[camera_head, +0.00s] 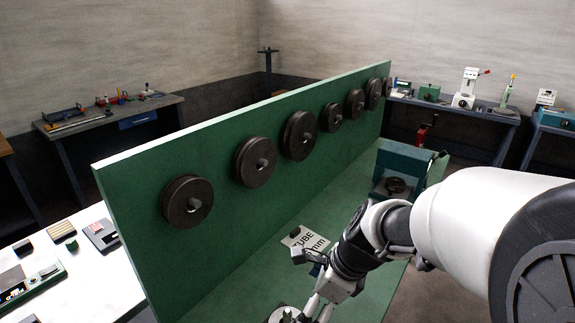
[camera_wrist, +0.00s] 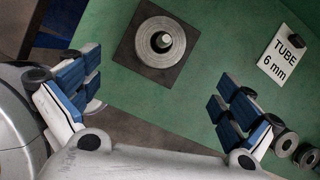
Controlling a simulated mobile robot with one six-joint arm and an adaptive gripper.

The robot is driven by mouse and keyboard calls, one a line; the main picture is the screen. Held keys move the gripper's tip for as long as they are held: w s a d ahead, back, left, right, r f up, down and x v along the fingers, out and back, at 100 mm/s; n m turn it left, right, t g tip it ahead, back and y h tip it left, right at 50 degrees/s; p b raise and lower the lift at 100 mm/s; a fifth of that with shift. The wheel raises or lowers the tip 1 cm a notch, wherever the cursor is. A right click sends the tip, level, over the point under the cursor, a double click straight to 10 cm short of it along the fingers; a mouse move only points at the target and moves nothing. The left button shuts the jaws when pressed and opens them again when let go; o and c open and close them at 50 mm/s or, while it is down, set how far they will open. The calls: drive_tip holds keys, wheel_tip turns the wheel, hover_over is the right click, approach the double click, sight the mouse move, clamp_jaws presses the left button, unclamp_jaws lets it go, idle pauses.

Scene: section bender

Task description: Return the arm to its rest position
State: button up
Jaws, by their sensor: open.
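My gripper (camera_head: 318,288) is in the lower middle of the head view, over the green bench surface, with my white arm reaching in from the right. In the wrist view my gripper (camera_wrist: 163,90) has its two blue-padded fingers spread wide apart, with nothing held between them. A round metal roller on a dark square plate (camera_wrist: 183,55) lies beyond the fingers on the green surface, apart from them. A white sign reading TUBE 6 mm (camera_wrist: 283,55) is at the right of the wrist view; the sign (camera_head: 305,238) is partly hidden by my gripper in the head view.
A tall green panel (camera_head: 225,150) carries a row of dark rollers (camera_head: 255,162) and stands just left of my arm. A teal machine block (camera_head: 405,165) stands at the bench's far end. Small rollers (camera_wrist: 287,142) lie near the right finger. Workbenches line the walls.

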drive_tip(key=s+d+r+n+t+h, duration=0.1)
drive_tip(key=s+d+r+n, duration=0.3)
drive_tip(key=s+n, duration=0.4)
drive_tip(key=s+d+r+n+t+h, duration=0.1)
drive_tip(key=s+d+r+n+h, duration=0.2)
drive_tip(key=s+n, duration=0.6)
wheel_tip(320, 180, up, 3)
drive_tip(key=n, duration=0.5)
drive_tip(key=shift+d+f+t, duration=0.15)
drive_tip(key=shift+d+t, duration=0.15)
drive_tip(key=shift+d, duration=0.1)
